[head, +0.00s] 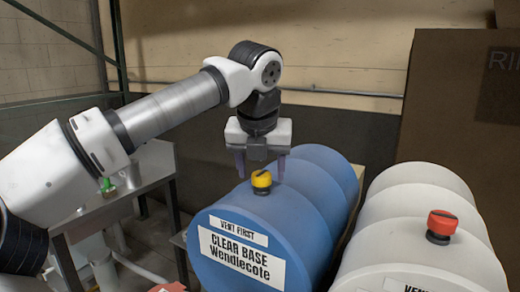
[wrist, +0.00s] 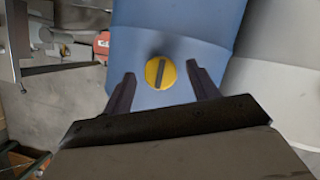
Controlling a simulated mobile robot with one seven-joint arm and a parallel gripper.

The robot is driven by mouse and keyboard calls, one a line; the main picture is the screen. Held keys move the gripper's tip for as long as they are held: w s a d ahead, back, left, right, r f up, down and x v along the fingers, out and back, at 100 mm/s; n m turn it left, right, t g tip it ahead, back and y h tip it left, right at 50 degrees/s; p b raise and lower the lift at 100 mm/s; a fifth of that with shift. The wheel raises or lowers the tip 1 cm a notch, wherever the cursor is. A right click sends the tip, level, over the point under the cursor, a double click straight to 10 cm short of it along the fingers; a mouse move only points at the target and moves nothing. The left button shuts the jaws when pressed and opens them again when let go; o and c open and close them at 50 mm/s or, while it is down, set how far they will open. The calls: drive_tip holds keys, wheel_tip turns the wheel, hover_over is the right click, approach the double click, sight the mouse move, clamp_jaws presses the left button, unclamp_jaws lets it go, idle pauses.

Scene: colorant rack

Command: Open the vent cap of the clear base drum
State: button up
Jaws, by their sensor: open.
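The clear base drum (head: 232,230) is the blue drum lying on its side, with a label reading CLEAR BASE Wendlecote and another reading VENT FIRST. Its yellow vent cap (head: 261,181) stands on top near the front end. In the wrist view the cap (wrist: 160,72) is a round yellow disc with a dark slot running nearly up and down. My gripper (head: 261,170) is open above the drum, close to the cap. In the wrist view its fingers (wrist: 161,82) stand apart on the left and right of the cap, without visible contact. Their exact height is unclear.
A white drum (head: 415,250) with a red cap (head: 440,226) lies close on the right. A grey metal table (head: 110,205) stands on the left. A large brown panel (head: 465,110) stands behind the white drum. The drum top around the yellow cap is clear.

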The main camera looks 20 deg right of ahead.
drive_tip(key=p+v, duration=0.1)
drive_tip(key=v, duration=1.2)
drive_tip(key=shift+s, duration=0.2)
